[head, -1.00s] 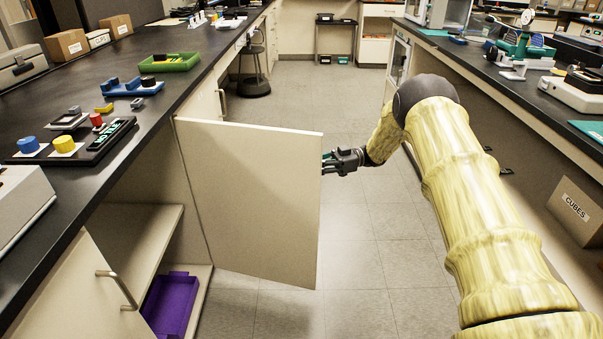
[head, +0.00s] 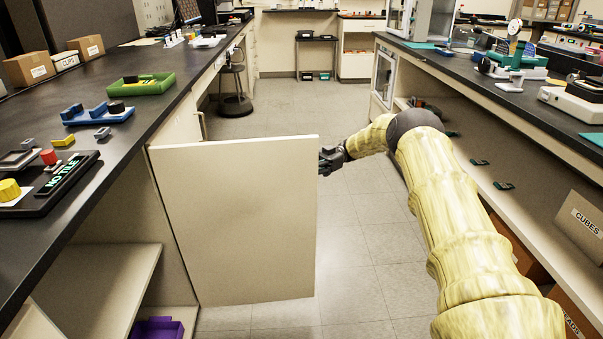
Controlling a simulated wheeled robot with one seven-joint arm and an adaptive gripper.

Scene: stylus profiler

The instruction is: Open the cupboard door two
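A cream cupboard door (head: 236,220) stands swung out from the left bench, its flat face filling the middle of the head view. I cannot tell whether it is door two. My gripper (head: 328,161) is at the upper part of its right, free edge, and the door partly hides the fingers. I cannot tell whether the gripper touches the door or is open. Behind the door's hinge side, the cupboard interior shows a shelf (head: 115,285) and a purple tray (head: 158,329) below it. A second door panel (head: 36,322) shows at the bottom left corner.
The left bench top (head: 150,110) carries a green tray (head: 145,84), a blue holder (head: 98,114) and a black control panel (head: 48,185). A black stool (head: 234,104) stands farther down the aisle. The tiled floor (head: 340,245) is open between the benches; a cubes box (head: 580,226) is at right.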

